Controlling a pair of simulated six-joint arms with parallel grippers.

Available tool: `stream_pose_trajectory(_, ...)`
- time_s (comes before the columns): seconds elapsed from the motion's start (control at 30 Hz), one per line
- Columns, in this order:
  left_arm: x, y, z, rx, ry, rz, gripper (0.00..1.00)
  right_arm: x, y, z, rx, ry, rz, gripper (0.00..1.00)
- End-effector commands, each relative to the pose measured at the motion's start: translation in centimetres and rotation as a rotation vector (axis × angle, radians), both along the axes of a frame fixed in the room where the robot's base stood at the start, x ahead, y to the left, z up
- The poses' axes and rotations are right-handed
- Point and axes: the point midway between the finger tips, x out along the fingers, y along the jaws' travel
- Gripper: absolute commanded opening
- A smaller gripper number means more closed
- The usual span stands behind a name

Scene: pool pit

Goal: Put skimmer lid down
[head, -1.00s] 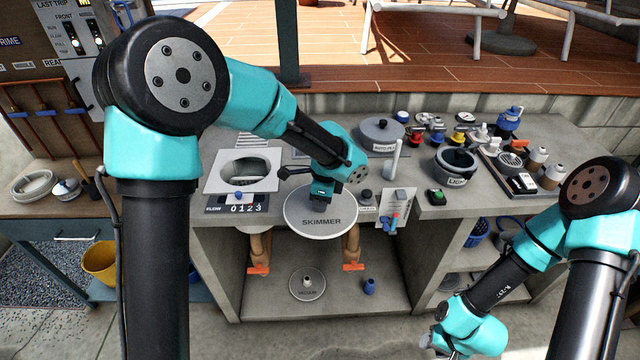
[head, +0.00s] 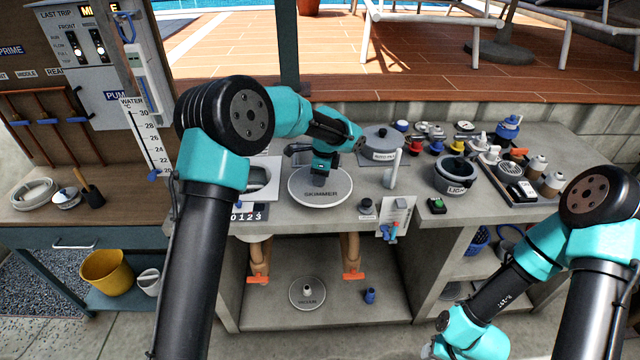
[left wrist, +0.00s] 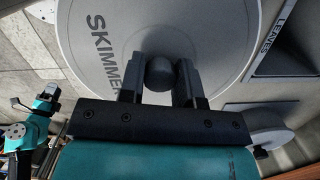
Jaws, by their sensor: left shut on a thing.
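The skimmer lid (head: 320,198) is a round, light grey disc lettered SKIMMER with a dark knob in its middle. My left gripper (head: 321,176) is shut on that knob. The left wrist view shows the two fingers (left wrist: 159,80) on either side of the round knob, with the lid (left wrist: 95,45) beyond them. The lid looks about level over the counter; I cannot tell whether it touches it. The white square skimmer frame with its opening (head: 264,176) is left of the lid, partly hidden by my left arm. My right gripper (head: 432,349) is low at the bottom edge, mostly cut off.
A grey round lidded pot (head: 382,138) stands behind right, with a pale upright handle (head: 392,172) beside it. A grey basket pot (head: 455,172), a small dark knob (head: 366,206) and a green button (head: 437,205) are further right. The counter's front edge is close to the lid.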

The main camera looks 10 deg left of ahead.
Motion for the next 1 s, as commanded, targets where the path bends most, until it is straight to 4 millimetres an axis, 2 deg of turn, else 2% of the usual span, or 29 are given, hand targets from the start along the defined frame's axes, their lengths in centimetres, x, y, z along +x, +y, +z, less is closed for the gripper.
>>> stream_pose_trajectory(0.37, 0.6, 0.1, 0.0, -0.001, -0.002, 0.002, 0.01, 0.0, 0.0, 0.0, 0.0, 0.0, 0.0, 0.43)
stream_pose_trajectory(0.63, 0.6, 0.2, -3.3, 0.0, -0.001, 0.001, 0.01, 0.0, 0.0, 0.0, 0.0, 0.0, 0.0, 0.43)
stream_pose_trajectory(1.0, 0.6, 0.2, -3.6, 0.0, -0.001, 0.001, 0.01, 0.0, 0.0, 0.0, 0.0, 0.0, 0.0, 0.43)
